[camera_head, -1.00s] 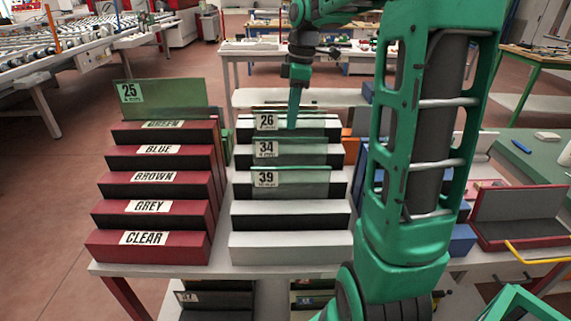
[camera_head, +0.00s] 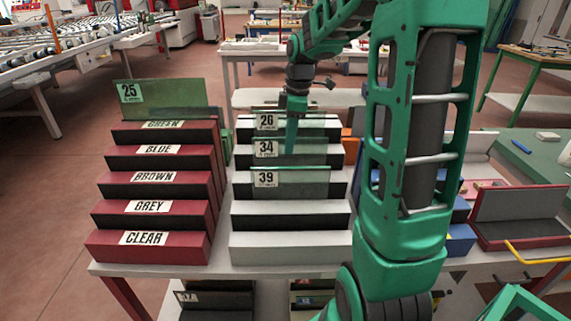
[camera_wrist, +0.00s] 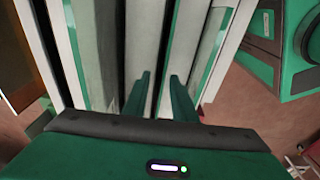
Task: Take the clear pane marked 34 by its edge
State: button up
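The clear pane marked 34 (camera_head: 313,154) stands upright in the middle slots of the white stepped rack (camera_head: 290,249), its white label at its left end. Pane 26 (camera_head: 266,121) stands behind it and pane 39 (camera_head: 310,186) in front. My gripper (camera_head: 290,148) points down and overlaps pane 34's upper part in the head view. In the wrist view the two green fingers (camera_wrist: 158,95) are apart, with pale and dark rack strips showing between them. I cannot tell whether pane 34's edge lies between the fingers.
A red stepped rack (camera_head: 145,247) labelled by colour stands close on the left, with green pane 25 (camera_head: 165,95) at its back. A red and grey holder (camera_head: 515,212) and a green table (camera_head: 540,160) are on the right. The front white steps are empty.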

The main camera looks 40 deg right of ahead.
grip_shut()
dwell(1.3)
